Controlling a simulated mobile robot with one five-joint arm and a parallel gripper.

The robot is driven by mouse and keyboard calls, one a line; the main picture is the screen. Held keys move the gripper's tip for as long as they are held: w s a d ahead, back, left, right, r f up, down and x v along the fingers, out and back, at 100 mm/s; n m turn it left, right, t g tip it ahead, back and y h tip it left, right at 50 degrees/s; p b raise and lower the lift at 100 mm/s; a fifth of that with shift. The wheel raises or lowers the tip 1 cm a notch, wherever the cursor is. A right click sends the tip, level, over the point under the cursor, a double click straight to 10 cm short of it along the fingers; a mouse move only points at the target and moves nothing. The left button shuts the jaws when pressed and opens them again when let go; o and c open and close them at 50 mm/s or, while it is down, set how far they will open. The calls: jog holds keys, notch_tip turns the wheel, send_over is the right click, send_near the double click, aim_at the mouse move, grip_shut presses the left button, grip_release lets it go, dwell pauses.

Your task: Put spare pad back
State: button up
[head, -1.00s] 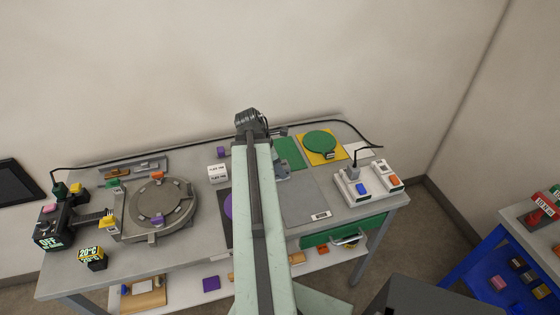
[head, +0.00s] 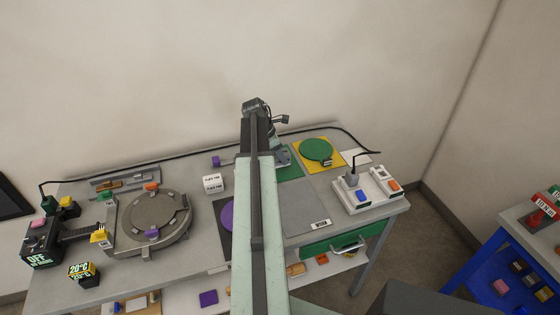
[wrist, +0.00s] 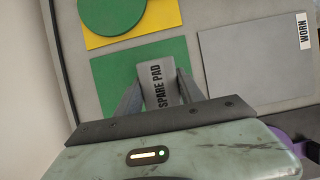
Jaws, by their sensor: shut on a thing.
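The spare pad (wrist: 158,88) is a grey block lettered "SPARE PAD". It is between the two fingers of my gripper (wrist: 160,84) in the wrist view, and the gripper is shut on it. The pad is over the green mat (wrist: 112,82), near its right side; I cannot tell whether it touches the mat. In the head view the green mat (head: 290,174) is partly covered by my arm and gripper, and the pad is not clearly visible there.
A yellow mat with a green disc (head: 317,150) lies behind and right of the green mat. A grey mat marked "WORN" (head: 305,205) lies in front. A white switch box (head: 352,196) stands right, and a round grey fixture (head: 154,218) left. The wall is close behind.

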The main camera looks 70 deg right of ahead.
aim_at(280, 162)
notch_tip(280, 162, down, 4)
jog(key=b, duration=0.3)
jog(key=shift+b, duration=0.35)
jog(key=shift+w+a+r, duration=0.1)
jog(key=shift+w+r, duration=0.05)
jog(key=shift+r, duration=0.1)
jog(key=shift+f, duration=0.15)
jog(key=o, duration=1.2)
jog(key=shift+r+p, duration=0.3)
jog(key=shift+p, duration=0.05)
jog(key=p+v, duration=1)
jog(key=v, duration=0.1)
jog(key=shift+r+p, duration=0.35)
jog(key=shift+p, duration=0.05)
